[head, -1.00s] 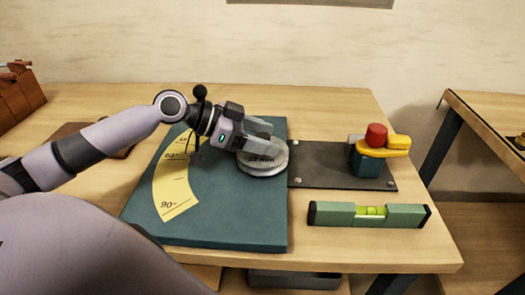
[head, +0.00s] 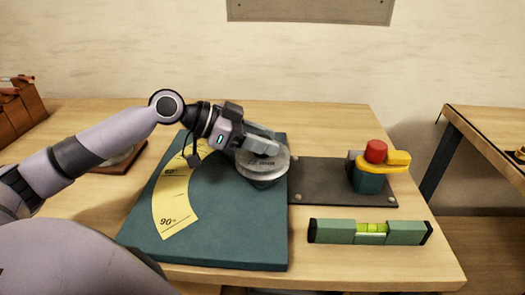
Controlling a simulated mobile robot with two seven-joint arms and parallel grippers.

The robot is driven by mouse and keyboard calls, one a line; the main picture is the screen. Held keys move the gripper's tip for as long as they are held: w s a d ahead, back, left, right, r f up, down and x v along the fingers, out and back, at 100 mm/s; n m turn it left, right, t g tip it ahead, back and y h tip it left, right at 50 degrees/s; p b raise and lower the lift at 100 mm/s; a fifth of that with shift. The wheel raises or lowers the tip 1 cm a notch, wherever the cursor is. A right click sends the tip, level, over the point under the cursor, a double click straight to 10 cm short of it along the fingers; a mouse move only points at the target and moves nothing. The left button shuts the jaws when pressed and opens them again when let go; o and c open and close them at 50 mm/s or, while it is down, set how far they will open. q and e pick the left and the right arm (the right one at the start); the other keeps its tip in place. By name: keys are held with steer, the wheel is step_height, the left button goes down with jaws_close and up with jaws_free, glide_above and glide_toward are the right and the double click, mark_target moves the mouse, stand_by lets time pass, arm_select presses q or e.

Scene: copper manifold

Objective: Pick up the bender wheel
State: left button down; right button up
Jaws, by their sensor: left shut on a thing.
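The bender wheel (head: 262,176) is a round grey disc with "22 mm" lettering on its face. It is at the right side of the teal bender board (head: 230,235), and its rim shows above a darker round part beneath. My left gripper (head: 268,146) reaches in from the left and is shut on the wheel at its upper side, hiding part of its top. A gap under the wheel is hard to judge. My right gripper is not in view.
A yellow angle scale (head: 174,205) lies on the board. A dark plate (head: 325,180) to the right carries a clamp with a red knob (head: 376,151). A green spirit level (head: 370,232) lies in front of it. Bare wood (head: 330,120) shows behind.

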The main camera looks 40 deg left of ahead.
arm_select(q)
step_height(320, 180, up, 17)
steer(key=p, duration=0.2)
steer(key=shift+f, duration=0.2)
